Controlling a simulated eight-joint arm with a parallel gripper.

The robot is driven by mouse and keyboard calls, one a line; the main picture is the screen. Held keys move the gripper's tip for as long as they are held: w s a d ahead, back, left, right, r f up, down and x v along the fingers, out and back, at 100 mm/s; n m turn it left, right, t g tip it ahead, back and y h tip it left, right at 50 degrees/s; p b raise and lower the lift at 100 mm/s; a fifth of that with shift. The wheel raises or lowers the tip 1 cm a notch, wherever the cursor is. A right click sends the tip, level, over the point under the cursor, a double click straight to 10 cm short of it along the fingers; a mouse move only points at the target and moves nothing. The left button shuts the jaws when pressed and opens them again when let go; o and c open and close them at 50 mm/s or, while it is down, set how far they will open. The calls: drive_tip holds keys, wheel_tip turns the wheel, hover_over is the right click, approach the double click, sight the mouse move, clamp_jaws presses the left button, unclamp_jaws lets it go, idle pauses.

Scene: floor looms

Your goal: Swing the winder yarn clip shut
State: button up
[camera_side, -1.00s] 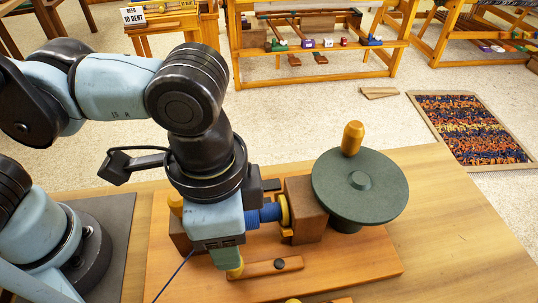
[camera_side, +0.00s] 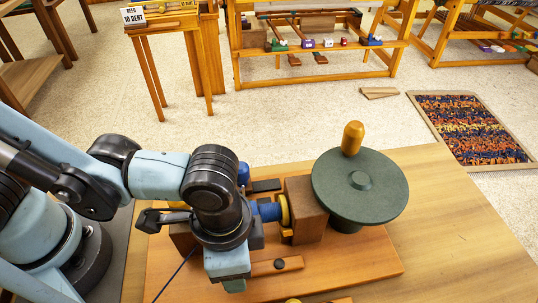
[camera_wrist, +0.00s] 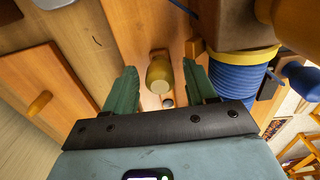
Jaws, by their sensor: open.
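The yarn clip (camera_side: 278,264) is a narrow wooden bar with a dark pivot, lying on the wooden base board beside the winder. Its left end is hidden under my gripper (camera_side: 234,285) in the side view. In the wrist view my gripper (camera_wrist: 160,69) is open, with its two green fingers apart. A yellow wooden knob (camera_wrist: 158,76) stands between the fingertips, with visible gaps on both sides. The blue yarn (camera_wrist: 238,78) on the winder spool is right of the fingers, and also shows in the side view (camera_side: 268,210).
The winder's brown block (camera_side: 306,212) and dark green wheel (camera_side: 335,185) with an upright orange handle (camera_side: 353,138) stand right of my gripper. Another wooden piece with an orange knob (camera_wrist: 39,103) lies left in the wrist view. The base board's (camera_side: 370,255) right part is clear.

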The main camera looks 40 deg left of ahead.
clamp_jaws()
idle(0.3)
drive_tip(key=shift+d, duration=0.1)
drive_tip(key=shift+s+d+n, duration=0.35)
drive_tip(key=shift+d+n, duration=0.05)
drive_tip(key=shift+n, duration=0.45)
drive_tip(key=shift+s+d+n, duration=0.3)
drive_tip(key=shift+d+n, duration=0.1)
drive_tip(key=shift+n, duration=0.45)
drive_tip(key=shift+s+d+n, duration=0.25)
drive_tip(key=shift+d+n, duration=0.4)
drive_tip(key=shift+n, duration=0.55)
unclamp_jaws()
